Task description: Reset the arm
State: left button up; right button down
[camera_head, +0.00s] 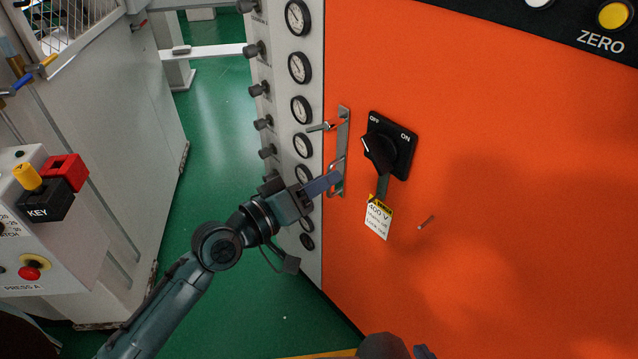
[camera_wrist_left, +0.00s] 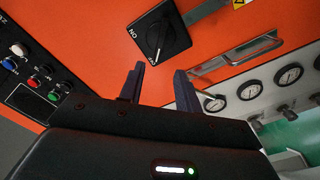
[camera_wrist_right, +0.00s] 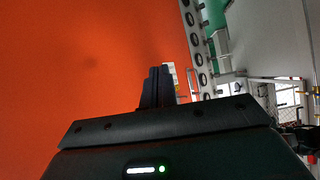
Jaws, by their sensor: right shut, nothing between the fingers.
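My left arm comes in from the lower left in the head view. Its gripper (camera_head: 322,184) is by the lower end of the metal latch handle (camera_head: 342,150) on the orange cabinet (camera_head: 480,200); whether it touches cannot be told. In the left wrist view the left gripper (camera_wrist_left: 158,72) has its fingers apart, with nothing visible between them. The black OFF/ON rotary switch (camera_wrist_left: 160,34) and the handle (camera_wrist_left: 240,52) show beyond. My right gripper (camera_wrist_right: 157,72) is shut and empty, in front of the orange panel in the right wrist view.
A yellow-topped 400 V tag (camera_head: 378,218) hangs below the switch (camera_head: 388,146). Pressure gauges (camera_head: 301,68) line the grey panel. A KEY control box (camera_head: 40,200) stands left. Green floor (camera_head: 215,150) lies between.

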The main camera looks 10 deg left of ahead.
pick_arm(q)
jog(key=shift+f, duration=0.1)
dwell(0.3)
jog(key=s+a+f+m+g+y+p, duration=0.1)
jog(key=s+a+f+m+y, duration=0.1)
jog(key=s+f, duration=0.7)
jog(key=s+a+f+m+g+y, duration=0.2)
jog(key=s+a+f+y, duration=0.2)
jog(key=s+f, duration=0.5)
notch_tip(320, 180, down, 3)
jog(key=shift+f+y+p, duration=0.1)
jog(key=shift+y+p, duration=0.3)
jog(key=shift+y, duration=0.7)
jog(key=shift+d, duration=0.15)
